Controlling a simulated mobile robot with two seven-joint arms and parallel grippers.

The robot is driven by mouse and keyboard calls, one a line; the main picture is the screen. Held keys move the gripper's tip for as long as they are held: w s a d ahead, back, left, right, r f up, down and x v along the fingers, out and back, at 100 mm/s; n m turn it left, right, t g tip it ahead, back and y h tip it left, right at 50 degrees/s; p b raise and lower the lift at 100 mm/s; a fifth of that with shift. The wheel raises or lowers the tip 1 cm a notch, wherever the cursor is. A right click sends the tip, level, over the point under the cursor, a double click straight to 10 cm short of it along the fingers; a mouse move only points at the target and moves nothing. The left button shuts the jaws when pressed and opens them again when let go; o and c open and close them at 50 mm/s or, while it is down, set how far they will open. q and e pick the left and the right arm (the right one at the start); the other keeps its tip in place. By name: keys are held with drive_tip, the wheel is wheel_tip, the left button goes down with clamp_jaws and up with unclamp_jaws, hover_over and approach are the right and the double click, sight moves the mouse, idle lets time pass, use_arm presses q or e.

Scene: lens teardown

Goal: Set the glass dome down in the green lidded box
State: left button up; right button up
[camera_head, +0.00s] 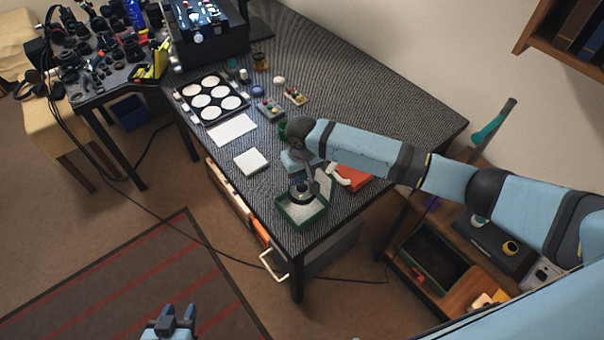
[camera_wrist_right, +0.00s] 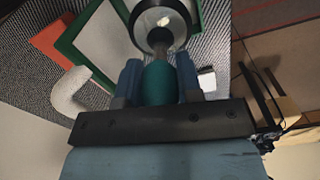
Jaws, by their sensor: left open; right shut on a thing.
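The green lidded box (camera_head: 309,226) stands open near the table's front corner, with a pale lining and its lid raised on the right. My right gripper (camera_head: 306,172) is above the box, shut on a teal handle (camera_wrist_right: 159,84). A dark stem leads from the handle to the glass dome (camera_wrist_right: 161,18), which looks clear with a dark rim. In the head view the dome (camera_head: 299,189) appears over the box opening; whether it touches the lining I cannot tell. The box's green edge (camera_wrist_right: 72,43) shows in the right wrist view. My left gripper (camera_head: 176,322) is open and empty, low and away from the table.
An orange tray (camera_head: 357,182) and a white curved piece (camera_head: 340,176) lie right of the box. A white block (camera_head: 251,161), a paper sheet (camera_head: 232,129) and a case of white discs (camera_head: 211,99) lie further back. The table front edge is close to the box.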

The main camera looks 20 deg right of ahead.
sight(302, 187)
drive_tip(key=shift+f, duration=0.35)
drive_tip(key=shift+f, duration=0.45)
drive_tip(key=shift+f, duration=1.15)
drive_tip(key=shift+f, duration=0.1)
drive_tip(key=shift+f+b, duration=0.3)
drive_tip(key=shift+b, duration=0.1)
drive_tip(key=shift+f+b, duration=0.35)
drive_tip(key=shift+f, duration=0.8)
drive_tip(key=shift+f, duration=0.6)
idle(0.5)
